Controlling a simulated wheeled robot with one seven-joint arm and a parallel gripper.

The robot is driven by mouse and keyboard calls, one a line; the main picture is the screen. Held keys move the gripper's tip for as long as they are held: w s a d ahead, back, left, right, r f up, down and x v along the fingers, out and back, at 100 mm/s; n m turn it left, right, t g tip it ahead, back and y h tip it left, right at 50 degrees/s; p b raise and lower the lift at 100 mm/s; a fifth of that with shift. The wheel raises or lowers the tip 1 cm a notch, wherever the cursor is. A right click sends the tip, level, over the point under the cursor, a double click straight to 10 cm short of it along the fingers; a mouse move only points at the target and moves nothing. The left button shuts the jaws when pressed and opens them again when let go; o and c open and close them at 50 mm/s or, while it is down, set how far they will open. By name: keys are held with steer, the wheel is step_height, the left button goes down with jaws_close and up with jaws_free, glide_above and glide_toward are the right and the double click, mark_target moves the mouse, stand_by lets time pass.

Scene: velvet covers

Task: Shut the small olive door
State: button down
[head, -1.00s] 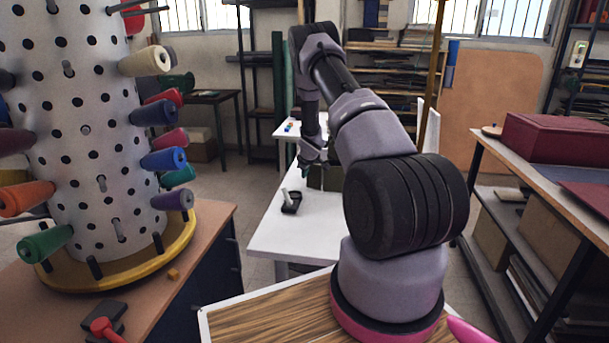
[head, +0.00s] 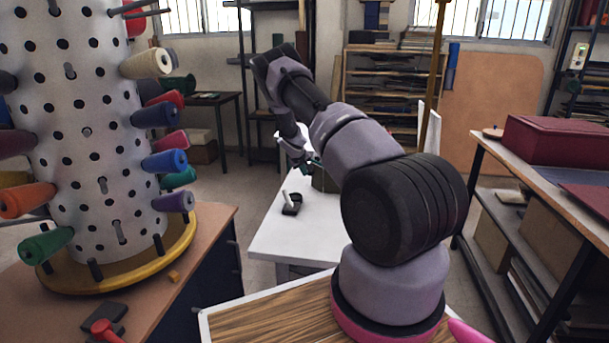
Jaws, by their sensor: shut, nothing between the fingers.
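A small olive box-like piece (head: 322,181) stands on the white table (head: 268,236), mostly hidden behind my arm. Its door cannot be made out, so I cannot tell how far open it is. My gripper (head: 313,168) is at the end of the arm, small and dark in the picture, at the upper left of the olive piece. It is shut and looks empty. I cannot tell whether it touches the olive piece.
A dark holder with a pale stick (head: 291,204) stands on the white table, left of the olive piece. A pegged drum of coloured spools (head: 88,130) stands at left. A shelf with a maroon box (head: 556,138) is at right. The white table's front is clear.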

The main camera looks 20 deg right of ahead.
steer(key=shift+w+d+m+g+h, duration=0.5)
steer(key=shift+w+d+m+g, duration=0.35)
steer(key=shift+d+m, duration=0.45)
steer(key=shift+w+d+m+g+h, duration=0.6)
steer(key=shift+w+d+m, duration=0.4)
steer(key=shift+m, duration=0.6)
